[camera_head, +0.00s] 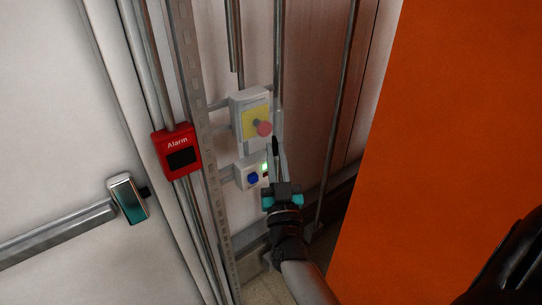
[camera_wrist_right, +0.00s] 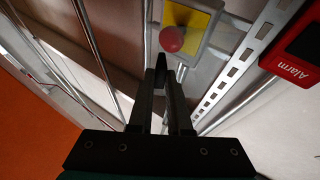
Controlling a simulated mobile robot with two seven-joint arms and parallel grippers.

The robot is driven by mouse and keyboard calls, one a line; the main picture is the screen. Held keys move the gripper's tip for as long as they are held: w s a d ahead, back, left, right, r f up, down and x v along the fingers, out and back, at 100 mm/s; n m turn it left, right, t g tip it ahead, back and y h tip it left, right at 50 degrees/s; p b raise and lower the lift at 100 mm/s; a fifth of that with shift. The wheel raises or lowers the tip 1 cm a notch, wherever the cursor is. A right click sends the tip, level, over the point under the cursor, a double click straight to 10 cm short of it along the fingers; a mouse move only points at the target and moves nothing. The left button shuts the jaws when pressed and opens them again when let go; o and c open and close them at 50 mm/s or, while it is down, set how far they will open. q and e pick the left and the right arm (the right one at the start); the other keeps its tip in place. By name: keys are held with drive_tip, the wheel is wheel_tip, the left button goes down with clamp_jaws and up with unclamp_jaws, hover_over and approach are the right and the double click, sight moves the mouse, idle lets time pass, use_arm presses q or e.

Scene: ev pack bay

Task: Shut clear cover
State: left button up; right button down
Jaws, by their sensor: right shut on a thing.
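A grey box (camera_head: 238,108) on the wall carries a yellow plate (camera_head: 253,122) with a red mushroom button (camera_head: 264,129). The button (camera_wrist_right: 172,38) and plate (camera_wrist_right: 200,20) also show in the right wrist view. A faint, see-through panel, apparently the clear cover (camera_head: 278,118), stands at the box's right edge, leaving the button's front uncovered. My right gripper (camera_head: 275,146) is just below and right of the button, its narrow fingers (camera_wrist_right: 168,78) pointing at the box. It is shut on what seems the cover's edge; the contact is hard to see.
A smaller box (camera_head: 242,175) with a blue button and green light sits below. A red alarm box (camera_head: 177,152) is to the left, beside a door with a push bar (camera_head: 70,225). Vertical pipes run behind. A large orange panel (camera_head: 450,120) fills the right side.

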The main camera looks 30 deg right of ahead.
drive_tip(key=w+d+n+t+y+b, duration=0.2)
drive_tip(key=w+d+n+y, duration=0.1)
drive_tip(key=d+y, duration=0.2)
drive_tip(key=shift+w+d+y, duration=0.15)
drive_tip(key=shift+d+y, duration=0.25)
drive_tip(key=shift+d, duration=0.35)
drive_tip(key=shift+r, duration=0.15)
drive_tip(key=c, duration=0.9)
unclamp_jaws()
drive_tip(key=shift+w+d, duration=0.1)
drive_tip(key=shift+d, duration=0.1)
drive_tip(key=shift+o, duration=0.3)
drive_tip(key=shift+a, duration=0.15)
drive_tip(key=b+v, duration=0.2)
drive_tip(key=v, duration=1.3)
